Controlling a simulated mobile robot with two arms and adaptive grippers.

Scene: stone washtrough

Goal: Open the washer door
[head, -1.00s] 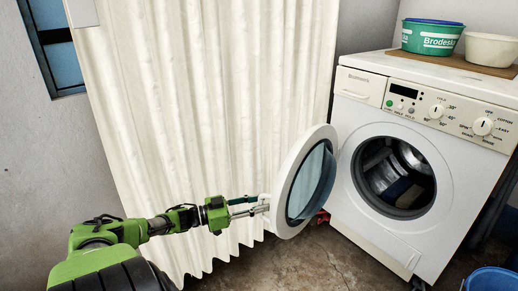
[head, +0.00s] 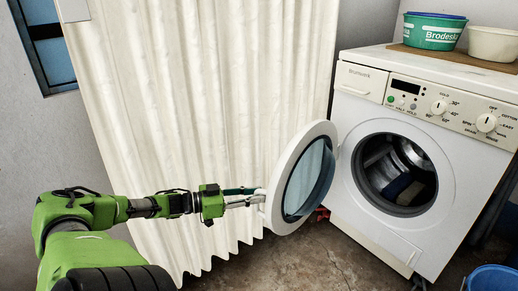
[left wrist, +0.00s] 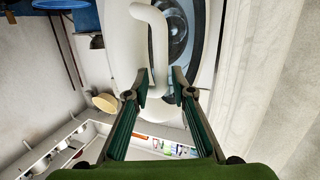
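The washer (head: 375,225) stands at the right with its round door (head: 273,207) swung wide open to the left. The drum opening shows dark cloth inside. My left gripper (head: 262,198) is at the door's free edge in the head view. In the left wrist view, the white looped door handle (left wrist: 160,45) runs down between the two spread fingers of my left gripper (left wrist: 161,76). The fingers are apart, with gaps beside the handle bar, so they do not look clamped on it. My right gripper is not in view.
A pale curtain (head: 190,110) hangs behind the door and my left arm. A green tub (head: 432,32) and a cream bowl (head: 494,44) stand on the washer. A blue bucket (head: 492,280) is at the lower right. Bare floor (head: 300,258) lies below the door.

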